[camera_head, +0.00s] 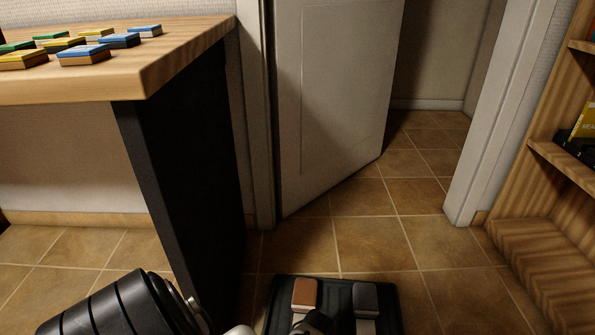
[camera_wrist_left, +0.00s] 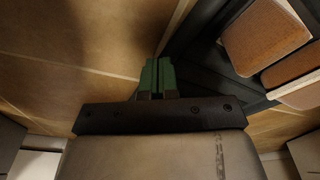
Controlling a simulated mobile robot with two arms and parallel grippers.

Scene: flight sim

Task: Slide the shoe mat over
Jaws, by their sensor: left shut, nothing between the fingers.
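The black shoe mat (camera_head: 337,292) lies on the tiled floor at the bottom middle of the head view, its near part cut off by the frame. A brown-topped shoe (camera_head: 305,293) and a grey-topped shoe (camera_head: 366,298) stand on it, side by side. In the left wrist view the mat (camera_wrist_left: 203,58) is at the upper right with brown shoes (camera_wrist_left: 265,38) on it. My left gripper (camera_wrist_left: 157,68) is shut and empty, its green fingertips close beside the mat's edge. I cannot tell whether they touch it. My right gripper is not in view.
A wooden counter (camera_head: 185,62) with a dark side panel (camera_head: 185,170) stands at the left. A white door (camera_head: 335,95) stands ajar behind the mat, with tiled floor in the doorway. A wooden shelf (camera_head: 545,235) is at the right. Floor between mat and shelf is clear.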

